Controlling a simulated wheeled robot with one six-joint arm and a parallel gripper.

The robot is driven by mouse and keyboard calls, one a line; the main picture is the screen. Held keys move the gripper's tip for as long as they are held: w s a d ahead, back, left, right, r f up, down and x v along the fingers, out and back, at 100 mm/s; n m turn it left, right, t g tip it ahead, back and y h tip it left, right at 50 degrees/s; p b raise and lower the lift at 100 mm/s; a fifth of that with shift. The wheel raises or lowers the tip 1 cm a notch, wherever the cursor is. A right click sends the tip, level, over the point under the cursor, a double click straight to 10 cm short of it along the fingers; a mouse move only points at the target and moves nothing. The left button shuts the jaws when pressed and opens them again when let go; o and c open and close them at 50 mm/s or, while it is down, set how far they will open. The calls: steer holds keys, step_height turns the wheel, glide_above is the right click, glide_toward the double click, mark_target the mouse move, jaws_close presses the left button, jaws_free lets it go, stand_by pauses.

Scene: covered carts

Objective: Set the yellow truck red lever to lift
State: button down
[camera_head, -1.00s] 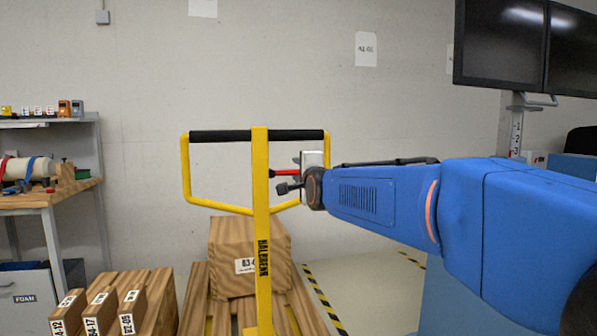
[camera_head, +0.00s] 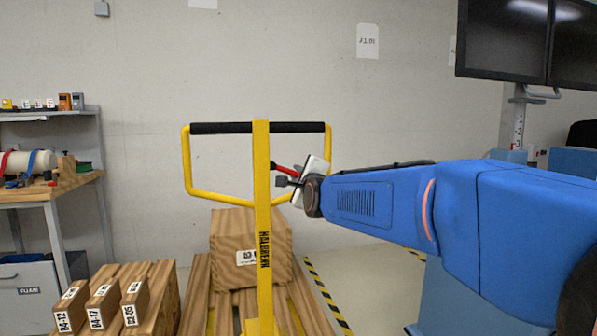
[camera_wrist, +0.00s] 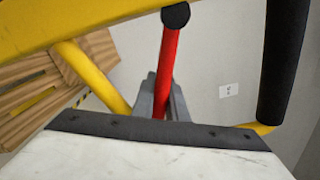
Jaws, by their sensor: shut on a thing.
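The yellow truck (camera_head: 263,220) stands upright with a loop handle and black grips in the head view. Its red lever (camera_head: 287,170) sticks out beside the post, inside the handle loop, and tilts down to the right. In the wrist view the red lever (camera_wrist: 168,70) runs from a black knob at the top down between the grey fingers. My gripper (camera_head: 290,178) is at the lever's right part, shut on it; in the wrist view the fingers (camera_wrist: 163,100) lie on both sides of the lever. The lever's pivot is hidden.
A wooden crate (camera_head: 250,240) sits on a pallet behind the post. Labelled wooden blocks (camera_head: 103,303) stand at lower left. A workbench (camera_head: 45,195) is at the left and monitors (camera_head: 505,40) hang at upper right. The yellow handle loop (camera_head: 187,165) surrounds the lever closely.

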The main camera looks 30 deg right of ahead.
steer(key=shift+f, duration=0.1)
steer(key=c, duration=1.8)
jaws_free()
steer(key=shift+o, duration=0.2)
